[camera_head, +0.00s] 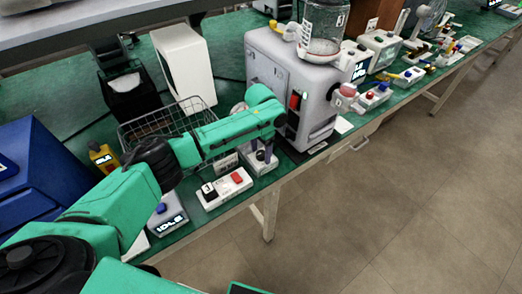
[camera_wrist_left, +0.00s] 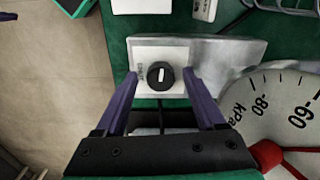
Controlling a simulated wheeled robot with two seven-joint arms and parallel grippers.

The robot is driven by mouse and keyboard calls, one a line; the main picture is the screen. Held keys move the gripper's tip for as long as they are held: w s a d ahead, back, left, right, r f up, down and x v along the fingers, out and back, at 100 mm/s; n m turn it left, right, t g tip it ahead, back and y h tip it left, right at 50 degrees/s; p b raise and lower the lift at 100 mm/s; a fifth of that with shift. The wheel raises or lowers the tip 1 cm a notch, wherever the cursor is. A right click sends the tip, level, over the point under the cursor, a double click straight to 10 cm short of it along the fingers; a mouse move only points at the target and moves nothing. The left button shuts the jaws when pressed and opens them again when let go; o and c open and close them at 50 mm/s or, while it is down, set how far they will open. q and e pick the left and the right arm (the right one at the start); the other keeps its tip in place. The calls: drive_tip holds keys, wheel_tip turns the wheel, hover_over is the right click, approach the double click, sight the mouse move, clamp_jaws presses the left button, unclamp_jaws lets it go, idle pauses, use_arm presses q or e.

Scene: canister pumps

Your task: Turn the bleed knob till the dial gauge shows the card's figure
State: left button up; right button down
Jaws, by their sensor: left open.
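The bleed knob (camera_wrist_left: 160,76) is black and round with a white pointer line, on a pale plate, in the left wrist view. My left gripper (camera_wrist_left: 160,84) is open, with one purple finger on each side of the knob, apart from it in the picture. The dial gauge (camera_wrist_left: 283,108) is at the right, cut off by the frame; its -80, -60 and kPa marks and red hub show, but its reading cannot be told. In the head view my left gripper (camera_head: 262,158) points down near the table's front edge. I cannot make out the card's figure. My right gripper is not seen.
A grey machine (camera_head: 268,68) with a glass jar (camera_head: 322,35) stands just behind my left gripper. A wire basket (camera_head: 135,130) is behind my forearm. A white box with a red button (camera_head: 224,187) and an IDLE display box (camera_head: 167,215) sit near the front edge.

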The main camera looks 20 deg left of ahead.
use_arm(q)
clamp_jaws()
drive_tip(key=shift+r+m+p, duration=0.1)
drive_tip(key=shift+m+p, duration=0.4)
drive_tip(key=shift+m, duration=0.2)
drive_tip(key=shift+w+m+p, duration=0.1)
drive_tip(key=shift+m+p, duration=0.4)
drive_tip(key=shift+m, duration=0.6)
drive_tip(key=m, duration=0.2)
drive_tip(key=shift+m+p, duration=0.3)
drive_tip(key=shift+p, duration=0.05)
drive_tip(key=shift+m, duration=1.5)
